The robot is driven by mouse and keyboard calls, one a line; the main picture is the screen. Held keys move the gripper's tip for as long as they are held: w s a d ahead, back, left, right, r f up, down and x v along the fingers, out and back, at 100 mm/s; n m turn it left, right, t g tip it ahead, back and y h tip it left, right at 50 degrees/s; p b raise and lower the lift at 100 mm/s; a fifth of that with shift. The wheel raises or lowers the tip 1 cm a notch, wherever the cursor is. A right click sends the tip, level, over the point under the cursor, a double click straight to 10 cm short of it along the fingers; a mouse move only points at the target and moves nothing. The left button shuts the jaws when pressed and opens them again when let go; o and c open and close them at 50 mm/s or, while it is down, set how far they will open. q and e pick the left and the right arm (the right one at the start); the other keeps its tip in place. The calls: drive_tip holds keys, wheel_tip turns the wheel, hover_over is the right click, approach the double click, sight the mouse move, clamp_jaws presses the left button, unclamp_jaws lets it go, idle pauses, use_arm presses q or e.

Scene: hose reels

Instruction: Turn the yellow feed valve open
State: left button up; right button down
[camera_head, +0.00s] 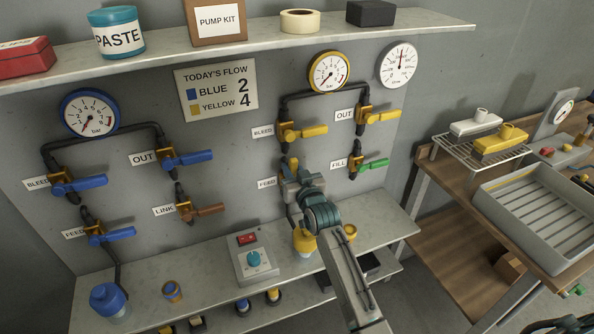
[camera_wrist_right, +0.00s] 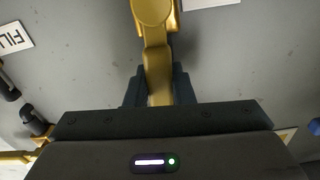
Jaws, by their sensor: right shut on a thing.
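The yellow feed valve, beside the right-hand FEED label (camera_head: 267,183), is mostly hidden behind my right gripper (camera_head: 290,176) in the head view. In the right wrist view its yellow handle (camera_wrist_right: 158,62) runs down from a round hub between the dark fingers of my right gripper (camera_wrist_right: 157,92), which is shut on it. How far the handle is turned cannot be told clearly. The yellow gauge (camera_head: 329,71) above has its needle near the low end of the scale. The flow sign (camera_head: 216,89) reads BLUE 2, YELLOW 4. My left gripper is not in view.
The yellow bleed valve (camera_head: 302,131) is just above my right gripper, and the green-handled fill valve (camera_head: 373,164) is to its right. The brown link valve (camera_head: 207,209) is to its left. A lower shelf (camera_head: 205,275) holds a control box (camera_head: 254,260) and bottles.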

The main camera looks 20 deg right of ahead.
drive_tip(key=shift+a+f+n, duration=0.1)
drive_tip(key=shift+a+n, duration=0.25)
drive_tip(key=shift+n, duration=0.15)
drive_tip(key=c, duration=1.2)
unclamp_jaws()
drive_tip(key=shift+c, duration=0.2)
drive_tip(key=s+b, duration=0.2)
drive_tip(key=s, duration=0.9)
drive_tip(key=shift+b, duration=0.4)
drive_tip(key=shift+d, duration=0.1)
